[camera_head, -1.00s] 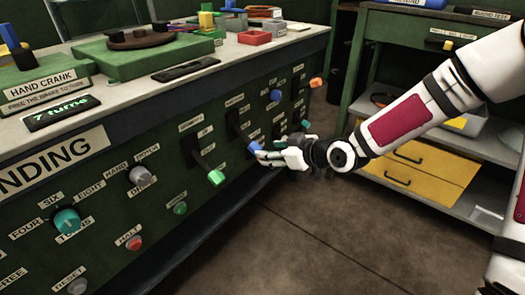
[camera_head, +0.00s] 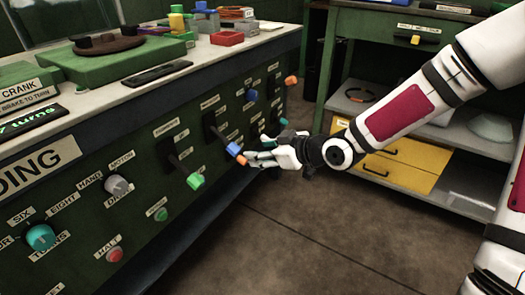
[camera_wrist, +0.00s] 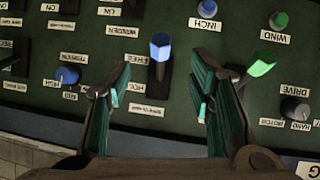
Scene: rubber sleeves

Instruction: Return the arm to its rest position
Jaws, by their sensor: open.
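My arm (camera_head: 400,112) is white with a dark red panel and reaches in from the right, stretched toward the green control panel (camera_head: 130,225). My gripper (camera_head: 258,156) is open in front of the panel, close to a blue lever knob (camera_head: 233,148). In the wrist view, my gripper (camera_wrist: 160,88) has its two teal-lined fingers spread apart with nothing held between them. The blue knob (camera_wrist: 160,46) stands beyond the gap between the fingertips. Whether a finger touches the knob cannot be told.
A green-handled lever (camera_head: 195,181) juts out left of my gripper; an orange knob (camera_head: 291,80) is farther back. The bench top (camera_head: 205,60) holds blocks and fixtures. A green shelf unit with yellow drawers (camera_head: 400,160) stands behind my arm. The floor (camera_head: 300,240) is clear.

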